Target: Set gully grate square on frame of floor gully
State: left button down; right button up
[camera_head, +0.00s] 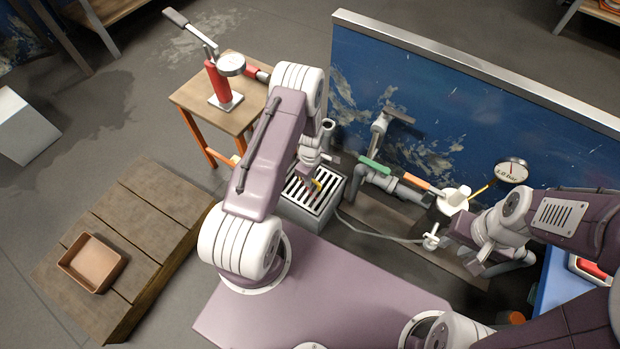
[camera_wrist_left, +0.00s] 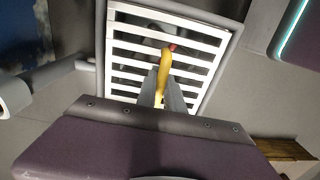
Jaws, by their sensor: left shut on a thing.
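The gully grate (camera_wrist_left: 130,46), a pale plate with parallel bars and dark slots, lies over the grey box of the floor gully (camera_head: 307,217). Its edges run roughly along the grey frame (camera_wrist_left: 232,38) in the left wrist view. I cannot tell whether it rests flat or sits slightly above the frame. My left gripper (camera_wrist_left: 163,98) is over the grate, shut on the yellow handle (camera_wrist_left: 165,60) at its middle. The yellow also shows in the head view (camera_head: 317,185). The near part of the grate is hidden by my gripper. My right gripper (camera_head: 472,258) is near the pipework; its fingers are unclear.
A blue panel (camera_head: 450,110) with grey pipes and a gauge (camera_head: 512,171) stands behind the gully. A small wooden table (camera_head: 245,110) with a red pump (camera_head: 218,80) is behind left. A wooden platform (camera_head: 150,210) with a brown tray (camera_head: 93,263) is at left.

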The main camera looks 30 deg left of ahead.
pick_arm(q)
jog(key=shift+f, duration=0.15)
jog(key=c, duration=1.4)
grip_release()
jog(key=shift+o, duration=0.2)
notch_tip(320, 180, up, 9)
jog(key=p, duration=0.5)
jog(key=shift+w+p, duration=0.1)
jog(key=shift+p, duration=0.3)
